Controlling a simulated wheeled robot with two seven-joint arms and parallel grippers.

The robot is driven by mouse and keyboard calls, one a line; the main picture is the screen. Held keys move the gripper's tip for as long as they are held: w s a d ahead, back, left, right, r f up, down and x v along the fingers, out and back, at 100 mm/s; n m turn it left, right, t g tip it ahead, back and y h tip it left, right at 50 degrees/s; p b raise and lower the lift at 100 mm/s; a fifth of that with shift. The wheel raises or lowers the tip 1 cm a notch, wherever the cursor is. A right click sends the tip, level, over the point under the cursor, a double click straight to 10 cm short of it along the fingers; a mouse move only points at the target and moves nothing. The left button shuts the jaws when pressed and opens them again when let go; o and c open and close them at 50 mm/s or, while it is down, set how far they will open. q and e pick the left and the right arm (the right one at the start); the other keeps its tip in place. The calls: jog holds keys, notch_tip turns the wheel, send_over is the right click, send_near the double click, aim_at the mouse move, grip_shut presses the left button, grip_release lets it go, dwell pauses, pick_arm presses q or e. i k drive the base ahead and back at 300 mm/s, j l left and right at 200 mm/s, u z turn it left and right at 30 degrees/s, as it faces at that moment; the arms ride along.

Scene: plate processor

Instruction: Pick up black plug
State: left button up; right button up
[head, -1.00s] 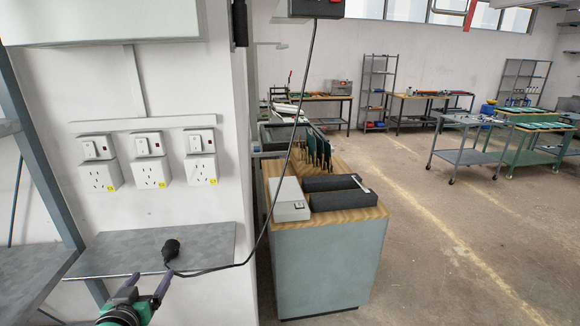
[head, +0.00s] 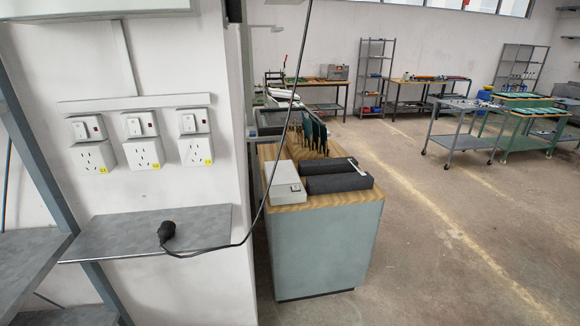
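The black plug (head: 167,232) lies on a grey wall shelf (head: 120,238), near the shelf's front edge. Its black cable (head: 245,232) runs right off the shelf, sags, then rises past the wall corner and out of the top of the picture. Neither of my grippers shows in the head view now. Nothing is touching the plug.
Three white wall sockets with switches (head: 143,152) are above the shelf. A grey rack (head: 30,160) stands at the left. A wood-topped cabinet (head: 315,245) holding a white box (head: 285,183) and dark blocks stands right of the wall corner. The floor farther right is open.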

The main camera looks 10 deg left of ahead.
aim_at(167, 231)
jog(key=u, duration=1.25)
